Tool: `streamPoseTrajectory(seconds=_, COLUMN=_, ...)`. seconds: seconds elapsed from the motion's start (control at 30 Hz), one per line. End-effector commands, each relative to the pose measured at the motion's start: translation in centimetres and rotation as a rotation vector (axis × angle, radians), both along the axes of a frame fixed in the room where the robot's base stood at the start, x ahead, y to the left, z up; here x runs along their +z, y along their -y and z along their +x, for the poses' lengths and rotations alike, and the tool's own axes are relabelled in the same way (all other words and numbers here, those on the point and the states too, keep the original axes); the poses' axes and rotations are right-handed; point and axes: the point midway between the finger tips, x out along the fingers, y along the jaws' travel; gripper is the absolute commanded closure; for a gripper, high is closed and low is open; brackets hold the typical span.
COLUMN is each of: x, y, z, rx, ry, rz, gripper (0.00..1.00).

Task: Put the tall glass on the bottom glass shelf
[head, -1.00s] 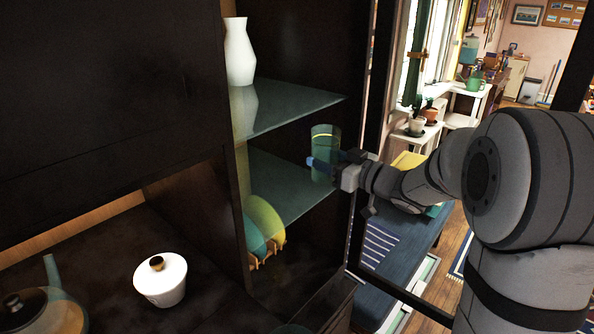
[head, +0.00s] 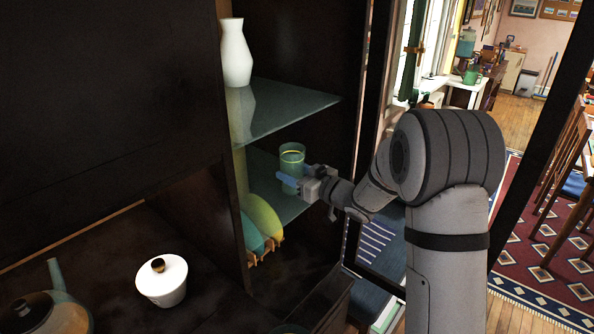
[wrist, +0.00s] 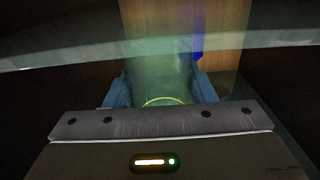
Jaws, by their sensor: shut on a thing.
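The tall glass (head: 292,157) is a clear greenish tumbler with a yellow line near its top. My gripper (head: 289,181) is shut on it, with blue fingers around its lower part, and the glass looks upright. In the wrist view the glass (wrist: 160,75) stands between the blue fingers (wrist: 164,92). The bottom glass shelf (head: 262,166) is a greenish pane in the cabinet. The glass appears over this shelf in the head view; whether its base touches the shelf is hidden by my gripper.
The upper glass shelf (head: 285,108) holds a white vase (head: 235,55) and lies above the glass. Plates in a rack (head: 262,220) stand below the bottom shelf. A white lidded pot (head: 161,281) and a teapot (head: 45,312) are at lower left. The bottom shelf looks clear around the glass.

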Motion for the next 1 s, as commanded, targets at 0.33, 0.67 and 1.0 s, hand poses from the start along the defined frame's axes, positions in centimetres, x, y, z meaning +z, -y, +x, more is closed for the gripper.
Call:
streamPoseTrajectory(seconds=0.33, x=-0.3, y=-0.08, z=0.02, rx=0.001, ry=0.003, rz=0.0, gripper=0.8)
streamPoseTrajectory(seconds=0.67, x=-0.37, y=-0.13, z=0.0, rx=0.001, ry=0.001, rz=0.0, gripper=0.29)
streamPoseTrajectory(seconds=1.0, x=0.21, y=-0.17, z=0.0, rx=0.002, ry=0.002, rz=0.001, gripper=0.28)
